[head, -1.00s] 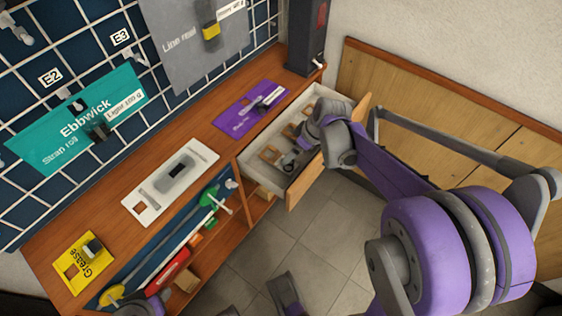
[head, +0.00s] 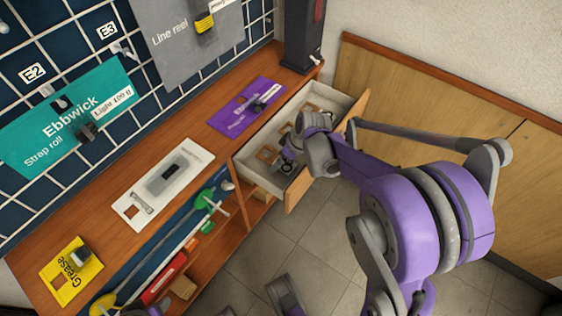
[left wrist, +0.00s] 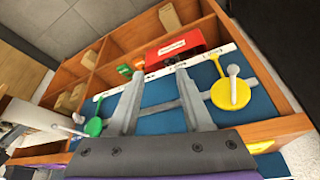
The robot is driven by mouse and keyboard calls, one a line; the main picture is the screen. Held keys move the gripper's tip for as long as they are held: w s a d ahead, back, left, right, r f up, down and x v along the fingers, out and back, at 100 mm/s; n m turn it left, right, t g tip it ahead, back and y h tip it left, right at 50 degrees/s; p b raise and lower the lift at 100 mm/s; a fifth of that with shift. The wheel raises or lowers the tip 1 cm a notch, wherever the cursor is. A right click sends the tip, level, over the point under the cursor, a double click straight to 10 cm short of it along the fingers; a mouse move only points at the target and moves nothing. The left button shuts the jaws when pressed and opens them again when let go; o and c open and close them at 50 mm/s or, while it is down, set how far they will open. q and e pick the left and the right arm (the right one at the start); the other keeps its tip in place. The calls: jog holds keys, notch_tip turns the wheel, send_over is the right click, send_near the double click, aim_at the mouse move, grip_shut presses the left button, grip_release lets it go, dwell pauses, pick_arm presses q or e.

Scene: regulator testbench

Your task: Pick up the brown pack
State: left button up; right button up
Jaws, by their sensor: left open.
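Brown packs sit in the open shelf under the bench. One brown pack (head: 183,287) shows low in the head view. In the left wrist view one brown pack (left wrist: 170,18) is in an upper compartment, and another (left wrist: 72,97) lies farther left; I cannot tell which is the task's. My left gripper (left wrist: 160,103) is open and empty over the blue panel, apart from the packs. My right gripper (head: 287,163) reaches down into the open drawer; its fingertips are too small to judge.
A red box (left wrist: 175,48) stands in the shelf among wooden dividers. A white rail, a green disc (left wrist: 93,127) and a yellow disc (left wrist: 230,94) lie along its front. The open drawer (head: 297,187) juts out at the right. The tiled floor in front is mostly clear.

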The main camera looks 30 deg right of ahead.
jog(key=shift+f, duration=0.25)
jog(key=shift+c, duration=0.3)
jog(key=c, duration=1.2)
